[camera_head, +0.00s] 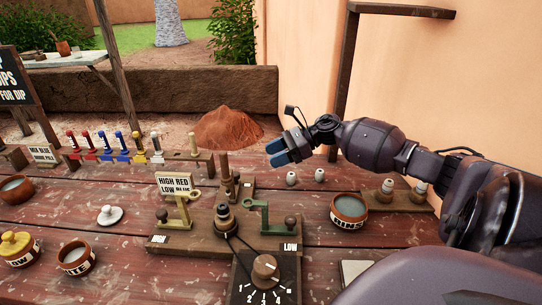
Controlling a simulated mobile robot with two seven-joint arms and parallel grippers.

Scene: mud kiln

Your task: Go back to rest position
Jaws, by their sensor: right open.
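My right gripper (279,153) is open and empty, with dark arm links and blue finger pads. My right arm (375,145) reaches in from the right edge and covers the right part of the table. My left gripper is not in view.
A wooden panel with levers (195,243) and a dial box (264,268) stands at the front middle. Bowls (349,212) and a yellow-lidded pot (16,246) sit around it. A rack of coloured handles (119,145) and a red earth mound (228,129) are behind.

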